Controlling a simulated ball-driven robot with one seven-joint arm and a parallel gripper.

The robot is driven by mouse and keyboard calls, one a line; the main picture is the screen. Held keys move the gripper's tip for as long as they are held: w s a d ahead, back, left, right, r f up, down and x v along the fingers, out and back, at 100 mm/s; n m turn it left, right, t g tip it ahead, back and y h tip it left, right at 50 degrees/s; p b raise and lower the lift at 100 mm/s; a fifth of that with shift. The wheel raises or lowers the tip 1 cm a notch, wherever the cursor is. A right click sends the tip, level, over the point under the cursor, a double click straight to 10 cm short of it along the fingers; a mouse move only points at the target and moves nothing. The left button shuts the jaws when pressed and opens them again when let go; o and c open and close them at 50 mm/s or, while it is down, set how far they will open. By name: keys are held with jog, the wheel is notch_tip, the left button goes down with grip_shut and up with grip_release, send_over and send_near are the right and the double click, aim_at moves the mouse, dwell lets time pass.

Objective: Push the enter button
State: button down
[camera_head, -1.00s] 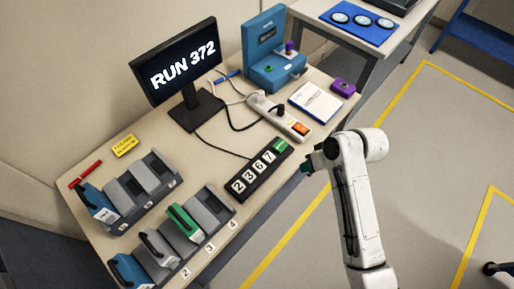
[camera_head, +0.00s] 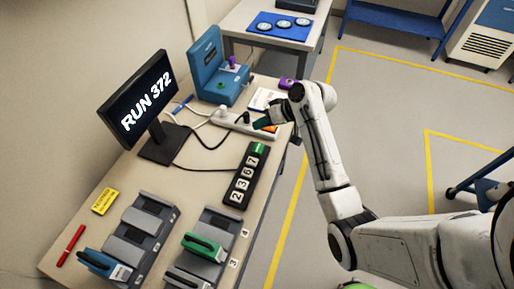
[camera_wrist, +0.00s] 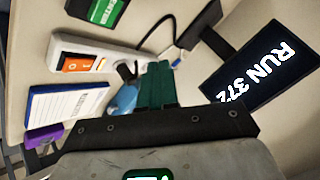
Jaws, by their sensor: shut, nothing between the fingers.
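The enter button is the green key (camera_head: 258,148) at the far end of a black keypad strip (camera_head: 234,204) whose white keys read 2, 3, 6 and 7. In the wrist view the green key (camera_wrist: 100,11) shows at the top left, cut by the frame edge. My gripper (camera_head: 263,124) has dark green fingers, shut and empty. In the head view it appears just beyond the green key, over the power strip, apart from the key. The fingers (camera_wrist: 157,84) also show in the wrist view; their height above the table is hard to tell.
A white power strip (camera_head: 230,122) with an orange switch (camera_wrist: 77,66) lies beside the keypad. A monitor (camera_head: 137,96) reading RUN 372, a blue device (camera_head: 206,70), a notepad (camera_head: 262,99) and a purple item (camera_head: 288,83) stand around. Slotted holders (camera_head: 213,222) fill the near end.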

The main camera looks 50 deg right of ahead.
jog(key=b, duration=0.7)
send_over(261, 148)
notch_tip(261, 148, down, 7)
jog(key=shift+r, duration=0.1)
jog(key=shift+d+f+b, duration=0.1)
jog(key=shift+f+b, duration=0.2)
jog(key=shift+f, duration=0.65)
jog(key=shift+f, duration=0.1)
dwell(0.8)
jog(key=shift+f, duration=0.3)
jog(key=shift+f, duration=0.5)
dwell(0.8)
jog(key=shift+r, duration=0.15)
jog(key=shift+r+p, duration=0.7)
jog(key=shift+r, duration=0.05)
